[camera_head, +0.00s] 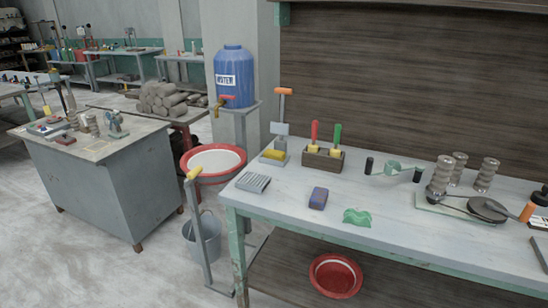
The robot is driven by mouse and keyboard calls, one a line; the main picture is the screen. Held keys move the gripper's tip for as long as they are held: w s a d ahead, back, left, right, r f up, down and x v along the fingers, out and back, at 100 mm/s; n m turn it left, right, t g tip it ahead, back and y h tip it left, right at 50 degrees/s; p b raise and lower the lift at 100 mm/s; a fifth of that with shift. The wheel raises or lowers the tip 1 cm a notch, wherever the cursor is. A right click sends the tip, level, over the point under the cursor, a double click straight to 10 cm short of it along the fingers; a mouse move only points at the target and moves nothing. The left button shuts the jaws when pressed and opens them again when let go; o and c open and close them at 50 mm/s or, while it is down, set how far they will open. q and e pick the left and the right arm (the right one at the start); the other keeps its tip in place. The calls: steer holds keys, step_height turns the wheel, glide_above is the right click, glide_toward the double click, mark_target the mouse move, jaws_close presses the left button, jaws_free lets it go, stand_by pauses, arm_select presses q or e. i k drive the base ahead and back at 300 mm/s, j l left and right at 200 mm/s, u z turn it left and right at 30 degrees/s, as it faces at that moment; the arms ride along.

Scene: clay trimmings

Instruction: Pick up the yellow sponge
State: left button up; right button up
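A small yellow block (273,154) lies on the pale worktable, at the foot of an upright orange-handled tool (283,110). It is the most sponge-like yellow thing in view, but it is too small to be sure of its material. Neither of my grippers shows in the head view.
The worktable (400,238) holds a grey ridged block (252,182), a purple block (318,198), a green piece (357,217) and a wooden holder (323,159) with red and green handles. A yellow-topped grey tool (199,230) stands by its left end.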

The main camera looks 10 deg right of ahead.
mark_target(277, 155)
steer(key=z, duration=0.4)
steer(key=i+j+z, duration=0.2)
steer(key=z, duration=0.25)
steer(key=i+j+z, duration=0.2)
steer(key=j+z, duration=0.25)
steer(key=i+j+z, duration=0.1)
steer(key=z, duration=0.3)
steer(key=j, duration=0.1)
